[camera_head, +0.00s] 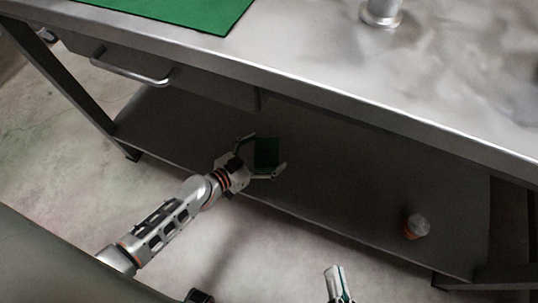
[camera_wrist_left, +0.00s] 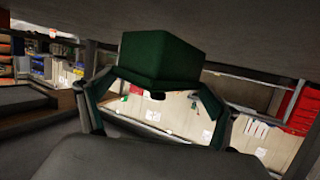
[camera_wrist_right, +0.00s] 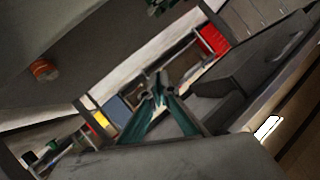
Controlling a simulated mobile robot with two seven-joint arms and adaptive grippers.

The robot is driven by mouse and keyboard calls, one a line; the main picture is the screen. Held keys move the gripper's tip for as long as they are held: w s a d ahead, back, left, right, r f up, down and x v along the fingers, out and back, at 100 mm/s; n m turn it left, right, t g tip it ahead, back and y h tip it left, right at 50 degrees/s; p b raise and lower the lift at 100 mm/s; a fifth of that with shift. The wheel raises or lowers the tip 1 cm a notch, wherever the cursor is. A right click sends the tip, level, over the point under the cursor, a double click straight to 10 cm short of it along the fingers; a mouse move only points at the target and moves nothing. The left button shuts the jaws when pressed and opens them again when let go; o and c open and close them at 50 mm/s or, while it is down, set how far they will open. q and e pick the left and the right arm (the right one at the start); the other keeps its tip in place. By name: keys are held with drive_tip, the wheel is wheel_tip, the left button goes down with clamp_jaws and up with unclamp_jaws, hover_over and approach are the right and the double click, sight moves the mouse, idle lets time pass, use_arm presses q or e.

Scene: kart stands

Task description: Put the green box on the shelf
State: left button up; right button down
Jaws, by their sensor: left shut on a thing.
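The dark green box (camera_head: 266,152) is at the lower shelf (camera_head: 340,195) under the metal workbench. In the left wrist view the box (camera_wrist_left: 163,62) is in front of the gripper, its near face toward the camera. My left gripper (camera_head: 267,156) reaches in over the shelf's front edge, with a finger on each side of the box; it is shut on the box. The dim light hides whether the box touches the shelf. My right gripper (camera_head: 338,285) is low in front of the bench, apart from the shelf. In the right wrist view its fingers (camera_wrist_right: 157,92) meet with nothing between them.
A small jar with orange (camera_head: 416,226) stands at the shelf's right. A drawer (camera_head: 170,72) with a handle hangs above the shelf's left part. The bench top (camera_head: 310,60) overhangs the shelf and carries a green mat (camera_head: 190,8). The shelf's middle is clear.

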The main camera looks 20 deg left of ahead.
sight(265, 158)
use_arm(q)
wheel_tip(265, 158, down, 4)
drive_tip(key=shift+s+f+b, duration=0.1)
drive_tip(key=shift+f+b, duration=0.05)
drive_tip(key=shift+b, duration=0.85)
drive_tip(key=shift+f, duration=0.15)
drive_tip(key=shift+w+r, duration=0.2)
use_arm(e)
drive_tip(key=a+m, duration=0.1)
drive_tip(key=m, duration=0.2)
drive_tip(key=shift+s+a+r, duration=0.1)
drive_tip(key=shift+s+a, duration=0.05)
drive_tip(key=shift+a, duration=0.25)
use_arm(q)
drive_tip(key=shift+f, duration=0.2)
drive_tip(key=o, duration=1.2)
drive_tip(key=shift+o, duration=0.2)
drive_tip(key=shift+r, duration=0.15)
drive_tip(key=shift+s+a+r, duration=0.15)
drive_tip(key=shift+s+a, duration=0.05)
drive_tip(key=shift+s, duration=0.15)
drive_tip(key=p+v, duration=0.1)
drive_tip(key=v, duration=0.9)
drive_tip(key=shift+s, duration=0.1)
drive_tip(key=shift+s+a+r, duration=0.2)
drive_tip(key=shift+s+a, duration=0.05)
drive_tip(key=shift+s, duration=0.2)
use_arm(e)
drive_tip(key=shift+d+n, duration=0.45)
drive_tip(key=shift+n, duration=0.45)
